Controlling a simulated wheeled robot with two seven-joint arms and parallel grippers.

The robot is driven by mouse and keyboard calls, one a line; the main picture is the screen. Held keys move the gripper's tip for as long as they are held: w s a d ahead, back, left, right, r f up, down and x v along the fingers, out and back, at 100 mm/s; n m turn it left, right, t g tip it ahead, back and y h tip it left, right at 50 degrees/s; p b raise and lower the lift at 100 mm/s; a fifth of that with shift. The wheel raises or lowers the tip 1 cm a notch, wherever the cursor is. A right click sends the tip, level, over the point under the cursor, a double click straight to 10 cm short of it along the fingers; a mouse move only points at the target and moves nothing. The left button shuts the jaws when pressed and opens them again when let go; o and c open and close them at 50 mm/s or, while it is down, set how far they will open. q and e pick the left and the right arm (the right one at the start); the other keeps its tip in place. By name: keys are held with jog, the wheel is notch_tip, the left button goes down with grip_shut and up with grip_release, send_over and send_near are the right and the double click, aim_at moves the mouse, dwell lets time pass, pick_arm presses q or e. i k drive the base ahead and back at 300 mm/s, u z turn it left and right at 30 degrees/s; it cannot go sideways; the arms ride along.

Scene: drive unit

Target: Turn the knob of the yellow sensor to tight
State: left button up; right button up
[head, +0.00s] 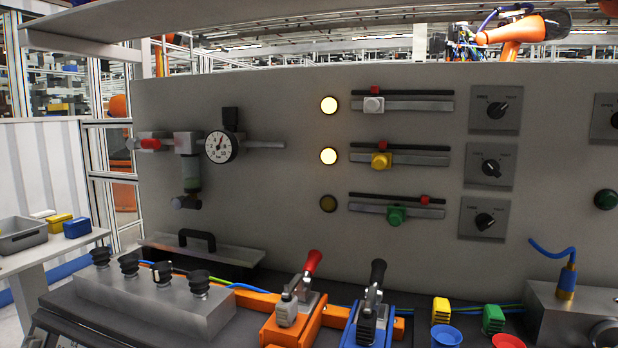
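The yellow sensor (381,160) sits on the middle rail of the upright grey panel, between a white sensor (373,104) above and a green sensor (396,215) below. Similar knobs sit above (497,109) and below (485,221). The lamp (329,156) left of the yellow sensor is lit. Neither of my grippers is in view.
A red-handled clamp (300,300) and a blue clamp (370,310) stand up from the bench below the panel. A metal box (555,310) with a blue cable is at the lower right. The space before the knobs is clear.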

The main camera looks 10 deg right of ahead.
aim_at(491, 167)
jog(key=z, duration=1.35)
